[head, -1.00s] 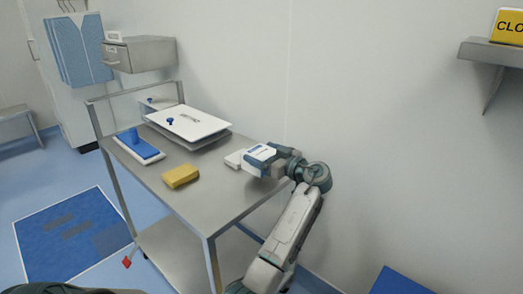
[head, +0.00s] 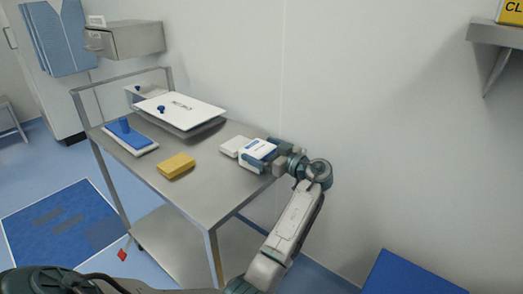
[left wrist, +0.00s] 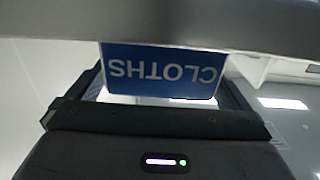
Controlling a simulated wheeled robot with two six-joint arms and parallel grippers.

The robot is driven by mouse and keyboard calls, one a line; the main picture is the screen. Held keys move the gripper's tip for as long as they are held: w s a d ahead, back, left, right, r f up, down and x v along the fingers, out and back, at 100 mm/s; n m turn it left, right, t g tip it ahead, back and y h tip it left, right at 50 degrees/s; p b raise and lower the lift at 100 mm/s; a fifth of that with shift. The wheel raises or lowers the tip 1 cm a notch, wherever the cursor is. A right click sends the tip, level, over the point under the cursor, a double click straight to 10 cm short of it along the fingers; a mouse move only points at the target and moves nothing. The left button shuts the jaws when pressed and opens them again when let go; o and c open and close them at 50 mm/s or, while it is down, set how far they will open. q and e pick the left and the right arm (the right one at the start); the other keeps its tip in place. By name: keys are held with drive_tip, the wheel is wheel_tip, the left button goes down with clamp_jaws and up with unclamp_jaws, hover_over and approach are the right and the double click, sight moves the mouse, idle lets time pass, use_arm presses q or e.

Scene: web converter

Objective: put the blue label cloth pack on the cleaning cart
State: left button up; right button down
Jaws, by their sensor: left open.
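The blue label cloth pack (head: 257,149) is white with a blue label and lies on the top of the steel cleaning cart (head: 215,190), near its right edge. My left gripper (head: 271,157) is at the pack's right end, with its jaws open around it. In the left wrist view, the pack's blue face (left wrist: 160,72) reads CLOTHS upside down between the fingers, close against a grey surface. My right gripper does not show.
A plain white pack (head: 235,146) lies just left of the cloth pack. A yellow sponge (head: 175,166), a blue-and-white pad (head: 130,136) and a white board (head: 182,110) are also on the cart. The wall stands close behind.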

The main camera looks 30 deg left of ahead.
use_arm(q)
drive_tip(key=d+b, duration=0.1)
drive_tip(key=d, duration=1)
drive_tip(key=shift+s+d, duration=0.35)
drive_tip(key=shift+s, duration=0.1)
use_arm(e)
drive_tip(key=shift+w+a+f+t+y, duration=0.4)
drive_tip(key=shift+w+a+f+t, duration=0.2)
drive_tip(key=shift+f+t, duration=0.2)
use_arm(q)
drive_tip(key=shift+d, duration=0.1)
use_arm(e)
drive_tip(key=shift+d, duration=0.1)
